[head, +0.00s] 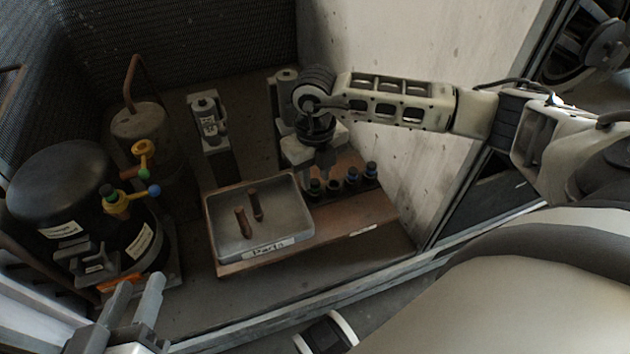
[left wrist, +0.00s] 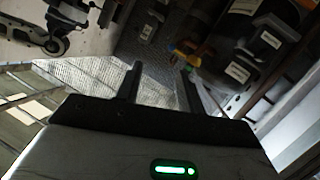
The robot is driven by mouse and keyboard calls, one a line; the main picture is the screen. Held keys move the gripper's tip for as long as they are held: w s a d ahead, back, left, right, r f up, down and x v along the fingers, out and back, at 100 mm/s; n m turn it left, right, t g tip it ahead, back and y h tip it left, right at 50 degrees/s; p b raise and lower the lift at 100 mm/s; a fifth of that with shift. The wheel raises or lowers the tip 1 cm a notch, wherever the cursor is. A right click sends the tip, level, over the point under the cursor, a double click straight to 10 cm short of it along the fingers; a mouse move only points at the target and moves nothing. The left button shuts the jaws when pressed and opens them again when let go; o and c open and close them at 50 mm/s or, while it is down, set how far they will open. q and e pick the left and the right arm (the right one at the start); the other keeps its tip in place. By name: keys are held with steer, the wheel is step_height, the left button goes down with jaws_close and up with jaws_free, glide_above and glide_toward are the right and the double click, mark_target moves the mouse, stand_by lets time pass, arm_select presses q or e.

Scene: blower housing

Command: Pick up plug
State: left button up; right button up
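Two brown, rusty cylindrical pieces, which may be plugs, stand in the grey metal tray (head: 285,235) labelled "Parts": a front one (head: 243,222) and a back one (head: 256,205). Several dark pieces with coloured tops sit in a row beside the tray, including a green-topped one (head: 315,187) and a blue-topped one (head: 371,169). My right gripper (head: 323,172) points down just above the left end of this row; its fingertips are too unclear to read. My left gripper (head: 140,283) is open and empty at lower left; its spread fingers also show in the left wrist view (left wrist: 160,80).
A black tank (head: 65,185) with yellow valve fittings (head: 143,150) stands at left, and a brown rusty vessel (head: 135,125) behind it. A grey device (head: 208,120) stands behind the tray. A concrete wall (head: 400,60) rises at right. The wooden board (head: 355,215) has bare space at its front.

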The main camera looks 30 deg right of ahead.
step_height(320, 180, down, 2)
steer(key=shift+f, duration=0.1)
jaws_close()
steer(key=shift+r, duration=0.25)
